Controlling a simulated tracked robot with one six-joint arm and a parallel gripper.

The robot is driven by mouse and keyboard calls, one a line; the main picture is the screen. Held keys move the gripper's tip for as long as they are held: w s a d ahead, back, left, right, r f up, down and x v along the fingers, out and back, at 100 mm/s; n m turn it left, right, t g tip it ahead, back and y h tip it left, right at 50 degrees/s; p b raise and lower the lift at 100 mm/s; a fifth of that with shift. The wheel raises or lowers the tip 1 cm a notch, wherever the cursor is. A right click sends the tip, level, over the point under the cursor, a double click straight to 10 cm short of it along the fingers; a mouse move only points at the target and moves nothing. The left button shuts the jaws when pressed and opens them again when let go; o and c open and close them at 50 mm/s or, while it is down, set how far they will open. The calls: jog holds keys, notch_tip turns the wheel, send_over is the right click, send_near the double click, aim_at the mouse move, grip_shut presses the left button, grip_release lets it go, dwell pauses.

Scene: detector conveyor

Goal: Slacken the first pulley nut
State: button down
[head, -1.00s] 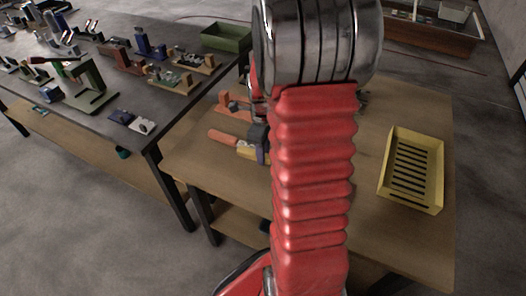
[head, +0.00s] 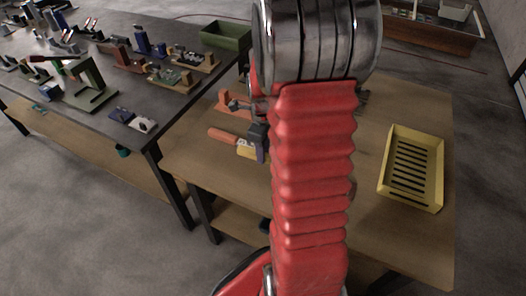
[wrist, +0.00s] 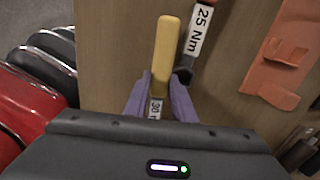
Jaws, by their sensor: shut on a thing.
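My gripper (wrist: 158,92) has its purple fingers around a yellow-handled tool (wrist: 167,45) with a white label that reads "30 N" before it is cut off. In the head view the tool shows as a short yellow piece (head: 246,152) beside my purple finger (head: 262,153). A second tool (wrist: 199,30) with an orange handle and a "25 Nm" label lies just to the right in the wrist view. Its orange handle (head: 222,135) also shows in the head view. I cannot make out a pulley nut in either view.
An orange block (wrist: 283,50) lies on the wooden table (head: 330,240), right of the tools in the wrist view. A slotted yellow tray (head: 411,170) stands at the table's right. The dark bench (head: 60,40) at left carries several fixtures and a green bin (head: 226,37).

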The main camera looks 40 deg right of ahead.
jog(key=shift+a, duration=0.1)
jog(key=shift+s+a+n, duration=0.6)
jog(key=shift+a+n, duration=0.3)
jog(key=shift+s+a, duration=0.1)
jog(key=shift+s+a+n, duration=0.35)
jog(key=shift+a+n, duration=0.1)
jog(key=shift+n, duration=0.15)
jog(key=shift+s+a+n, duration=0.3)
jog(key=shift+s+a, duration=0.05)
jog(key=shift+a, duration=0.05)
jog(key=shift+s+a, duration=0.1)
jog(key=shift+s, duration=0.05)
jog(key=shift+s+a+n, duration=0.7)
jog(key=shift+s+n, duration=0.1)
jog(key=shift+n, duration=0.1)
jog(key=shift+s+a, duration=0.1)
